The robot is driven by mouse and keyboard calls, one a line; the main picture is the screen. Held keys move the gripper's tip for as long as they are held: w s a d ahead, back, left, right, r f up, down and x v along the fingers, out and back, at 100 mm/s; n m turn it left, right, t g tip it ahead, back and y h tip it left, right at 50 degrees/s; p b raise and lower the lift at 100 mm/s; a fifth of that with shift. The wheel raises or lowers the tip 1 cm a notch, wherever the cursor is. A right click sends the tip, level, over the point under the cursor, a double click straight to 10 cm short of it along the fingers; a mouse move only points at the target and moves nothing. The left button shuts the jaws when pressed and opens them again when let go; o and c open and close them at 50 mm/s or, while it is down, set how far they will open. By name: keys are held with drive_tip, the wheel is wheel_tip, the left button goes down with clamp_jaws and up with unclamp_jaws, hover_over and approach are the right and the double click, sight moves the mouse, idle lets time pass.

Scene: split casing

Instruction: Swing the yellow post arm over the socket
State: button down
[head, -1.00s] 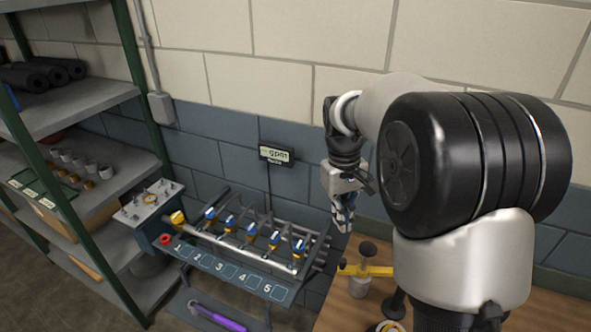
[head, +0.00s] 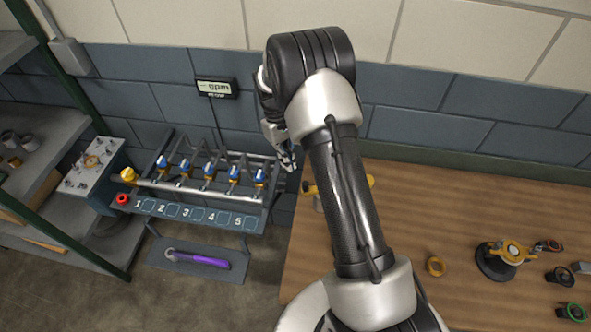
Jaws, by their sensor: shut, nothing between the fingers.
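The yellow post arm (head: 308,189) is on the wooden table near its back left edge. My own arm hides its middle, and another yellow part (head: 370,181) shows on the other side of my arm. My gripper (head: 289,164) is shut and empty, up and to the left of the yellow arm in the picture, and it looks apart from it. A black round stand with a yellow ring on top (head: 497,259) is at the right of the table. I cannot tell whether this is the socket.
A rack with blue-handled valves (head: 208,172) stands left of the table. The table's middle is mostly clear.

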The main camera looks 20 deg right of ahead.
drive_tip(key=s, duration=0.2)
drive_tip(key=s+d, duration=0.1)
drive_tip(key=s, duration=0.1)
drive_tip(key=shift+f+p, duration=0.3)
drive_tip(key=shift+f, duration=0.1)
drive_tip(key=shift+s, duration=0.15)
